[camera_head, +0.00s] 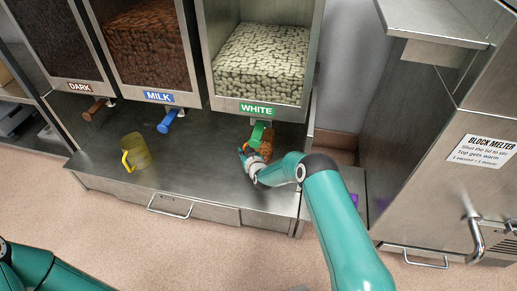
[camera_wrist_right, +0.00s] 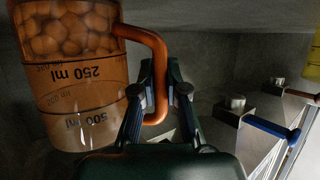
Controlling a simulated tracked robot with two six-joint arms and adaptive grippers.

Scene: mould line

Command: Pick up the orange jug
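The orange jug (camera_head: 266,146) stands under the green spout of the WHITE dispenser in the head view, partly hidden by my right gripper (camera_head: 250,158). In the right wrist view the picture is upside down, and the see-through orange jug (camera_wrist_right: 75,90) fills the left side with its ml marks showing. Round pieces lie inside it, up to about the 250 ml mark. The jug's orange handle (camera_wrist_right: 160,85) lies between the fingertips of my right gripper (camera_wrist_right: 160,72), which look closed on it. Only part of my left arm shows at the lower left; its gripper is out of view.
A yellow jug (camera_head: 138,152) stands on the steel counter (camera_head: 195,170) at the left. Brown, blue and green spouts hang below the dispensers. The block melter (camera_head: 450,165) stands to the right, with a small purple thing (camera_head: 354,200) near it.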

